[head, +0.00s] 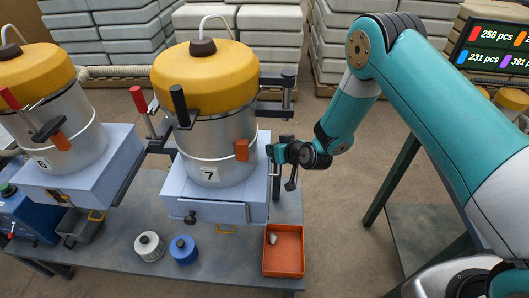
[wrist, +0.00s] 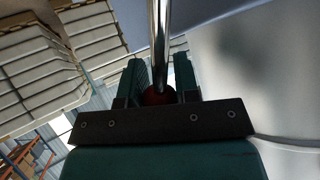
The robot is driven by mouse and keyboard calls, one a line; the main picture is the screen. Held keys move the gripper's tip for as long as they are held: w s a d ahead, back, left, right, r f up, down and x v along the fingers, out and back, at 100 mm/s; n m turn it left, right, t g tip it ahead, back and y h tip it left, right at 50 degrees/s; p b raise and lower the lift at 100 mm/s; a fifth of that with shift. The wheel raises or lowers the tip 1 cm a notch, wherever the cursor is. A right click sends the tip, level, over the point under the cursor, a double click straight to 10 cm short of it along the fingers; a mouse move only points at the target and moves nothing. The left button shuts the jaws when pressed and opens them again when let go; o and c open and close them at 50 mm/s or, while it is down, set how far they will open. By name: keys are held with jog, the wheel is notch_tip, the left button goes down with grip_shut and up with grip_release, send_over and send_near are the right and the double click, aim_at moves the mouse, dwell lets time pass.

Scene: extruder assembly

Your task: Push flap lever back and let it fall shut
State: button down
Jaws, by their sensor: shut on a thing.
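My gripper (head: 274,153) is at the right side of the hopper marked 7 (head: 221,138). In the wrist view my gripper (wrist: 160,82) has its two dark fingers around a shiny metal rod with a dark red knob (wrist: 158,95), which I take to be the flap lever (wrist: 159,45). The fingers are shut on it at the knob end. In the head view the lever is mostly hidden by the gripper, and the flap itself cannot be made out. The grey hopper wall fills the right of the wrist view, close beside the fingers.
Hopper 7 has a yellow lid (head: 205,80), a black-handled lever (head: 180,105) in front and a red-handled lever (head: 139,99) at its left. Hopper 6 (head: 70,140) stands left. Below are an orange tray (head: 284,232), a white jar (head: 149,246) and a blue jar (head: 183,249).

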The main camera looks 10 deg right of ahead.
jog(key=shift+d+f, duration=0.15)
jog(key=shift+d, duration=0.05)
jog(key=c, duration=0.9)
grip_release()
jog(key=shift+d, duration=0.1)
jog(key=shift+o, duration=0.2)
jog(key=b+v, duration=0.6)
jog(key=v, duration=1.1)
jog(key=shift+s, duration=0.15)
